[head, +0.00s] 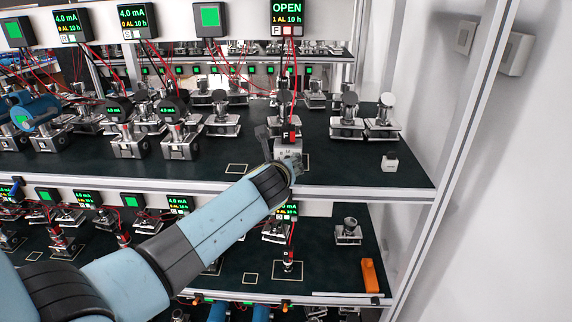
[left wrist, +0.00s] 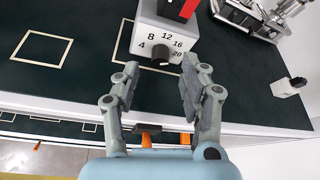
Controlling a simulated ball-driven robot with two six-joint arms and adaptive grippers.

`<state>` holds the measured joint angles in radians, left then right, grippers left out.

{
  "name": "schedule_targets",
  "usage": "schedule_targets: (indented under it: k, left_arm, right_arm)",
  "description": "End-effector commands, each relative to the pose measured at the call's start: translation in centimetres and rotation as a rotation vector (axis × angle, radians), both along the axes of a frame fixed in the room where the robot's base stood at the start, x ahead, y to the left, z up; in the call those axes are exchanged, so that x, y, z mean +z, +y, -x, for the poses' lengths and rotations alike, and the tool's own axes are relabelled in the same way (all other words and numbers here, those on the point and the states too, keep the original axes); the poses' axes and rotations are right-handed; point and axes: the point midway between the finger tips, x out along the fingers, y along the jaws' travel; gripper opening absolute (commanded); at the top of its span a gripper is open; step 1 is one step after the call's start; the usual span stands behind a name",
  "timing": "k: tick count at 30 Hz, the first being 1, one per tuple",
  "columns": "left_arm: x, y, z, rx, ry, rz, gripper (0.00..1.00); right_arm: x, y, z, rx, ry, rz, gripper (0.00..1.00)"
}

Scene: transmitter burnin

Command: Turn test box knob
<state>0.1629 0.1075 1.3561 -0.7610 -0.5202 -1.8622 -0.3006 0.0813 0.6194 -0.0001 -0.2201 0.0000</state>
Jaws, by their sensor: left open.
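The test box (left wrist: 158,25) is a pale grey box with a dial marked 4 to 20 and a red and black part on top. Its black knob (left wrist: 160,62) sits on the face toward me, low among the numbers. In the head view the test box (head: 288,148) stands on the upper shelf, partly hidden by my left gripper (head: 288,168). In the left wrist view my left gripper (left wrist: 158,82) is open, its fingers apart on either side of the knob's line. I cannot tell whether a finger touches it. My right gripper is not in view.
The dark upper shelf (head: 330,172) holds several transmitters and a small white block (head: 390,163) at the right. A display reading OPEN (head: 287,14) hangs above, with red leads running down. An orange object (head: 370,275) stands on the lower shelf. Bare shelf lies right of the box.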

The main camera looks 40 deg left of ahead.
Motion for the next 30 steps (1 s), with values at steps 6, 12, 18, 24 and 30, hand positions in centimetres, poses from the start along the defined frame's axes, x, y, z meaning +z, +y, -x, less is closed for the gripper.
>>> schedule_targets:
  k: [6, 12, 18, 24, 30]
  left_arm:
    - [-0.7, 0.7, -1.5, 0.000, 0.000, 0.000, 0.44]
    - [-0.7, 0.8, -1.6, 0.000, 0.000, 0.001, 0.44]
    - [-0.7, 0.8, -1.6, 0.000, 0.000, 0.001, 0.28]
    - [-0.7, 0.7, -1.6, 0.000, 0.000, 0.002, 0.02]
    - [-0.8, 0.8, -1.5, 0.000, -0.008, 0.015, 0.00]
  right_arm:
    - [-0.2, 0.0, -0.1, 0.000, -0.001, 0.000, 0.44]
    - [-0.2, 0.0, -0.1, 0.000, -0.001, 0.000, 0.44]
    - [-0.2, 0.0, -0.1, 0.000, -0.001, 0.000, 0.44]
    - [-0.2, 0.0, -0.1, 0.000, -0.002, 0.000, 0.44]
    - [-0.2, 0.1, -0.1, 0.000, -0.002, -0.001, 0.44]
